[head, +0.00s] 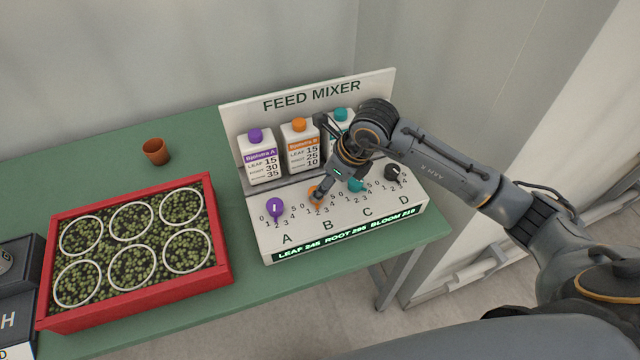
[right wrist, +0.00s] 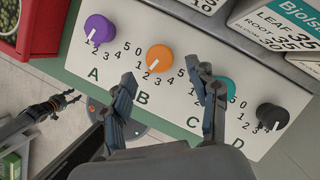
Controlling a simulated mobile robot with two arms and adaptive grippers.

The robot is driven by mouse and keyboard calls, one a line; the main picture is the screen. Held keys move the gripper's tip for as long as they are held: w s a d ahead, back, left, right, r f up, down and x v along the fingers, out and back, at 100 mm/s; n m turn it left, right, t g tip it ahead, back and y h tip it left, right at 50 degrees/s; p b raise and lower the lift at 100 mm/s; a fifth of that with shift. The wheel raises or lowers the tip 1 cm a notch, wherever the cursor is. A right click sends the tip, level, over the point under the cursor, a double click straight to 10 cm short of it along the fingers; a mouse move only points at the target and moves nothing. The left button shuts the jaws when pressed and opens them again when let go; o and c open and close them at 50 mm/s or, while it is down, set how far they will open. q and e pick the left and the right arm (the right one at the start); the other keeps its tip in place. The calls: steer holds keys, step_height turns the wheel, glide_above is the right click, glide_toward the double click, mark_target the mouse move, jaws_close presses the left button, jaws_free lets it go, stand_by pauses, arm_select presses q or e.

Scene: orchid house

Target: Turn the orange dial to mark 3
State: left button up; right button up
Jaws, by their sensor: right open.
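The orange dial (right wrist: 159,58) is the B dial of the feed mixer panel (head: 268,238). In the right wrist view its white pointer line aims to the lower left, around the low marks; I cannot tell the exact mark. In the head view the orange dial (head: 315,192) is partly hidden by my right gripper (head: 322,188), which points down at it. In the right wrist view the fingers of my right gripper (right wrist: 166,92) are spread and empty, with the dial showing beyond the gap. A dark gripper, apparently my left one (right wrist: 66,101), hangs low at the left.
Purple dial A (head: 275,207), teal dial C (head: 356,184) and black dial D (head: 391,172) share the panel. Bottles, including a purple-capped one (head: 258,160), stand behind. A red tray (head: 140,315) and a terracotta pot (head: 156,152) are on the green table (head: 190,155).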

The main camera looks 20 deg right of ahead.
steer(key=shift+x, duration=2)
steer(key=c, duration=1.1)
